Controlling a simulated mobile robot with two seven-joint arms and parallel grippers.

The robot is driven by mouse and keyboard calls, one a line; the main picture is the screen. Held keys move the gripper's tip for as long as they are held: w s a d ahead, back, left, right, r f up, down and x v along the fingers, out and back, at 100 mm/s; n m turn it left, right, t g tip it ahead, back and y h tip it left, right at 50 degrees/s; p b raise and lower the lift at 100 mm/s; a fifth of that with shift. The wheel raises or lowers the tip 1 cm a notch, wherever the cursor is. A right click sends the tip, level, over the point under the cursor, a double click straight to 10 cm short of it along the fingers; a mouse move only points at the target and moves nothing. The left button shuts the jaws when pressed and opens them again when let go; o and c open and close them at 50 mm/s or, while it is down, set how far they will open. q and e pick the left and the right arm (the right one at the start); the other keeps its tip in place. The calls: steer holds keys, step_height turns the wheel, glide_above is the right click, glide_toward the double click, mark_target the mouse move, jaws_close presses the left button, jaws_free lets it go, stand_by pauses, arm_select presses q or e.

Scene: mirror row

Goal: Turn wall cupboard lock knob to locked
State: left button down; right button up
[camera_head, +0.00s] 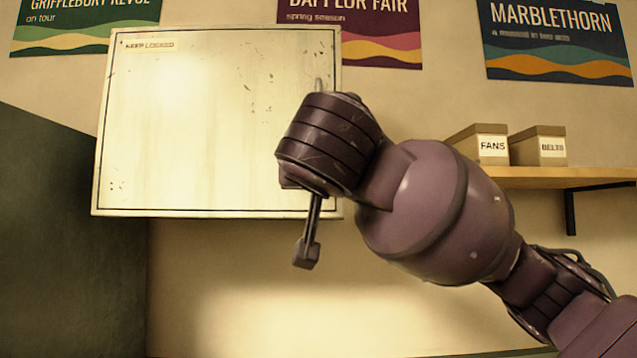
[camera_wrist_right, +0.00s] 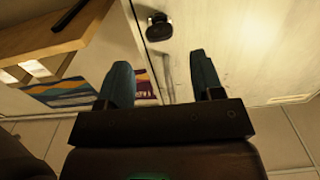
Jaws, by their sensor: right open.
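The wall cupboard (camera_head: 200,120) is a pale, scuffed, shut door with a "keep locked" label at its top left. Its lock knob (camera_wrist_right: 159,27) is a dark round piece near the door's edge in the right wrist view. The knob is hidden behind my right arm in the head view, and I cannot tell its turn. My right gripper (camera_wrist_right: 160,62) is open, with its blue fingers apart and nothing gripped. The knob lies beyond the fingertips, apart from them. A slim grey handle (camera_wrist_right: 168,78) on the door shows between the fingers. My left gripper is not in view.
A wooden shelf (camera_head: 590,177) on the right carries boxes marked Fans (camera_head: 485,147) and Belts (camera_head: 540,148). Posters hang behind the cupboard, one reading Marblethorn (camera_head: 555,40). A dark panel (camera_head: 70,240) stands at the left. The wall below the cupboard is bare.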

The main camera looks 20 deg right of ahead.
steer(key=shift+p+x, duration=0.4)
steer(key=shift+x, duration=2.9)
steer(key=shift+f, duration=0.1)
steer(key=shift+c, duration=0.2)
steer(key=c, duration=0.9)
